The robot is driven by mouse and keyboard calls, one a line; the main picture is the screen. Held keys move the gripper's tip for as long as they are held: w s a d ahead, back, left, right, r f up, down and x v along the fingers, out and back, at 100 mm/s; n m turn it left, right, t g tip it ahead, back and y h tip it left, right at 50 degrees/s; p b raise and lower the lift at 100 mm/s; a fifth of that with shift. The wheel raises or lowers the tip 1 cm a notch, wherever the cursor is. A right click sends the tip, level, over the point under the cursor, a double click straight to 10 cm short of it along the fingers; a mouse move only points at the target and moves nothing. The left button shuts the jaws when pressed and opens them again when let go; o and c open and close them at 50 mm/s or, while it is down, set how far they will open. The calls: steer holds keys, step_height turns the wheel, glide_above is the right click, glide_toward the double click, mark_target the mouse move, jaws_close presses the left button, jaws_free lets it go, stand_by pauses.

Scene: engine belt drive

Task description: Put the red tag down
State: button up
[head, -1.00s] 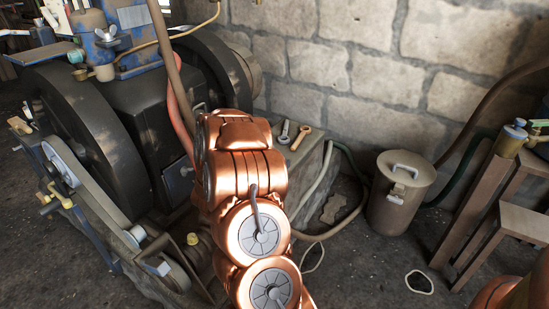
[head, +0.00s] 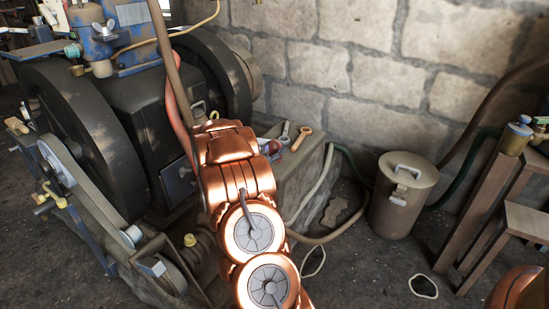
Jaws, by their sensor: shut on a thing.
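My copper-coloured arm rises through the middle of the head view and hides most of my gripper (head: 272,149). A small grey and dark part of the gripper shows at the right side of the arm, over the stone block's top. A small dark red patch (head: 266,147) shows there, which looks like the red tag in the jaws. Its shape and the fingertips are mostly hidden. I cannot tell whether the tag touches the block.
A lidded can (head: 403,200) stands right of the block, with hoses between. A wooden stand (head: 490,210) is at the far right.

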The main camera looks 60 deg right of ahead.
step_height(320, 180, down, 3)
steer(key=shift+r+b, duration=0.1)
steer(key=shift+b, duration=0.45)
steer(key=shift+r, duration=0.1)
steer(key=o, duration=0.7)
steer(key=shift+c, duration=0.2)
